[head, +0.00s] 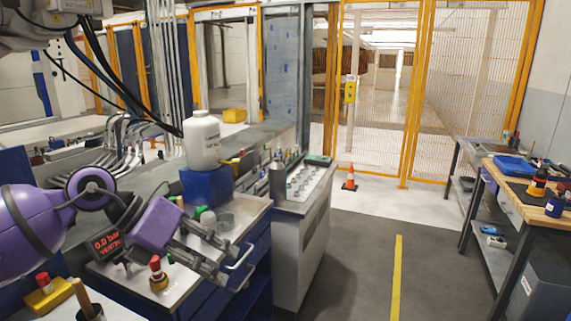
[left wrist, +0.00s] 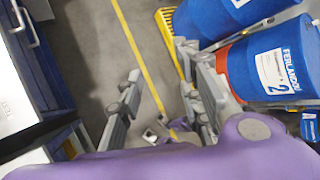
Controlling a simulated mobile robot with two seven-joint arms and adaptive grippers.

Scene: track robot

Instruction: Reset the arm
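My left arm, purple and grey, comes in from the left in the head view. Its gripper (head: 229,263) is over the front right part of the grey-topped workbench (head: 258,206), beside the drawer handles. My right arm and right gripper are not seen in the head view.
A white bottle (head: 203,141) stands on a blue block behind the gripper. A red-topped valve (head: 157,273) is close below the arm. Open floor with a yellow line (head: 397,277) lies right of the bench.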

